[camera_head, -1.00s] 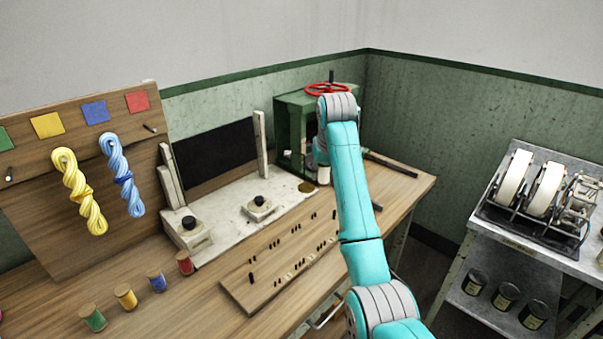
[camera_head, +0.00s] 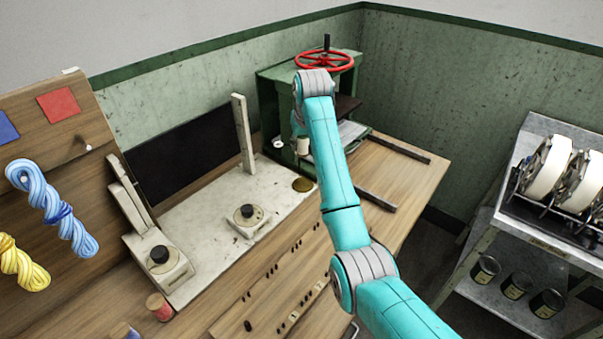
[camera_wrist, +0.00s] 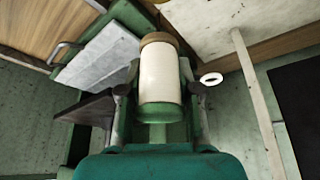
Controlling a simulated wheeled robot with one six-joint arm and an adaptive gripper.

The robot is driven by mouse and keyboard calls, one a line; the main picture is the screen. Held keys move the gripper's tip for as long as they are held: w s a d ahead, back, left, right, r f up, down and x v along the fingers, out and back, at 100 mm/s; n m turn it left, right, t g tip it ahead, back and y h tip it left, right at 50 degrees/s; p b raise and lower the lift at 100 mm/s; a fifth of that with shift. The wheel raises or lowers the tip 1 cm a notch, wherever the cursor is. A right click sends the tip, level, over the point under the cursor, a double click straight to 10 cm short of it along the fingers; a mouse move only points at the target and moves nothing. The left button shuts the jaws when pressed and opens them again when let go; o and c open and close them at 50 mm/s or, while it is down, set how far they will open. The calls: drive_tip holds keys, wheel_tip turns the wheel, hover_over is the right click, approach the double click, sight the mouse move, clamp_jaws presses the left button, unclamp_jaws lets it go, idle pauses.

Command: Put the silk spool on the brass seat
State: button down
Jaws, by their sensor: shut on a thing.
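The silk spool (camera_wrist: 160,78) is cream with a brown wooden end. My gripper (camera_wrist: 160,95) is shut on it, with a finger on each side. In the head view the spool (camera_head: 303,146) hangs from my gripper (camera_head: 301,134) in front of the green press. The brass seat (camera_head: 303,185) is a flat gold disc at the right end of the pale stone slab. It is bare and shows just below the spool in the picture, with a gap between them. I cannot make out the seat clearly in the wrist view.
The green press (camera_head: 275,110) with a red handwheel (camera_head: 324,61) stands close behind my gripper. A pale upright post (camera_head: 243,135) rises left of the seat. Black-knobbed blocks (camera_head: 248,215) sit on the slab (camera_head: 205,255). A pegged board (camera_head: 275,290) lies in front.

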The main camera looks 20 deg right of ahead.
sight(301, 178)
wheel_tip(301, 178, down, 12)
drive_tip(key=shift+r, duration=0.15)
idle(0.4)
drive_tip(key=c, duration=0.8)
unclamp_jaws()
drive_tip(key=v, duration=1.2)
